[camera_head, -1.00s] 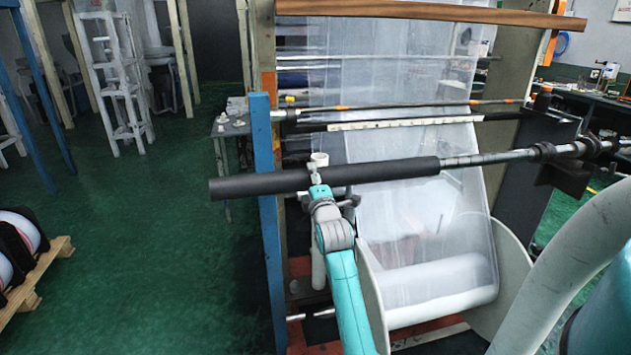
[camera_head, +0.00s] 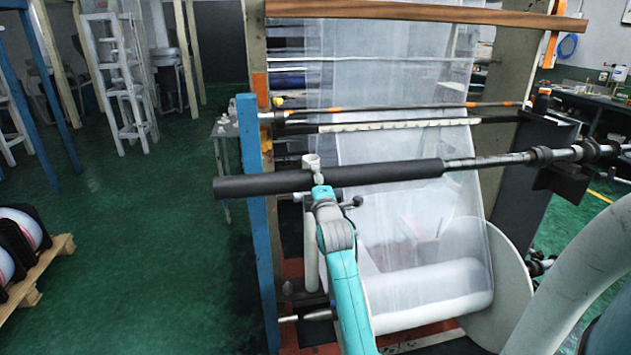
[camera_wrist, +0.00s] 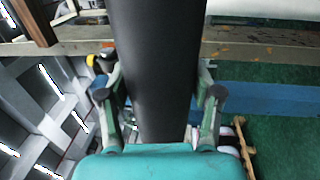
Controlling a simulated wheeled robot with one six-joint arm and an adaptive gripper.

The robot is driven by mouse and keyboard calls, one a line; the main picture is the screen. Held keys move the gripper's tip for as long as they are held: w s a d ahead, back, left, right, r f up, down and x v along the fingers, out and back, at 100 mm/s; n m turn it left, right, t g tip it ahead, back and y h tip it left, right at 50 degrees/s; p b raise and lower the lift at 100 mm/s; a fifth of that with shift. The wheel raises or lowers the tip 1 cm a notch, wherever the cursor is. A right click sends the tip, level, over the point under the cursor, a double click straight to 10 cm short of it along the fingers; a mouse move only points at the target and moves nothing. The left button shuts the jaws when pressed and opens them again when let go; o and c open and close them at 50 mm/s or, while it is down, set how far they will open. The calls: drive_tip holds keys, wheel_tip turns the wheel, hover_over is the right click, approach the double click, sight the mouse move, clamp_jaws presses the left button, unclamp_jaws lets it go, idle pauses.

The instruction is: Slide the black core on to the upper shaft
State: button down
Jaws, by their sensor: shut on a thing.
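The black core (camera_head: 390,173) is a long dark tube lying nearly level across the front of the machine. Its right end meets the bare metal upper shaft (camera_head: 490,161) and appears to be around it; the shaft's tip is hidden. The core's left end sticks out past the blue post. My gripper (camera_head: 318,180) is shut on the core left of its middle, from below and in front. In the wrist view the core (camera_wrist: 158,60) runs between both fingers of my gripper (camera_wrist: 160,97).
The blue post (camera_head: 256,220) stands just behind the core's left part. A clear film web (camera_head: 400,225) hangs behind it, above a white roll (camera_head: 430,298). Collars (camera_head: 540,156) sit on the shaft further right. The green floor at left is open, with a pallet (camera_head: 40,275).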

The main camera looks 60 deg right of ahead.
sight(378, 179)
drive_tip(key=shift+s+d+r, duration=0.1)
drive_tip(key=shift+s+d, duration=6.3)
